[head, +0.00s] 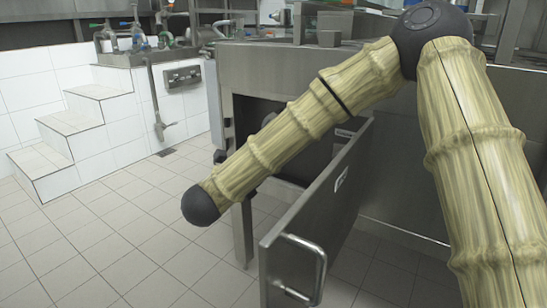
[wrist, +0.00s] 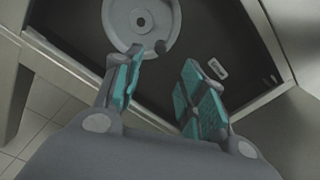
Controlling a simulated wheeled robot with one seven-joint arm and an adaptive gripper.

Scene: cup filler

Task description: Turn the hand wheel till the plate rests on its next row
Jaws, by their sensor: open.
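The hand wheel (wrist: 115,22) shows at the top of the wrist view as a pale grey disc with a dark hub. A small dark round knob (wrist: 160,47) sits at its lower right rim. My gripper (wrist: 162,62) is open, with teal pads on both fingers. Its left fingertip overlaps the wheel's lower rim in the picture; I cannot tell whether it touches. The knob appears between the fingertips, nearer the left one. No plate or row can be made out. In the head view my arm hides the gripper and most of the cabinet opening.
A steel cabinet (head: 285,68) stands with its door (head: 322,205) swung open towards me, with a bar handle (head: 318,268). White tiled steps (head: 75,130) stand at left. The tiled floor there is clear.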

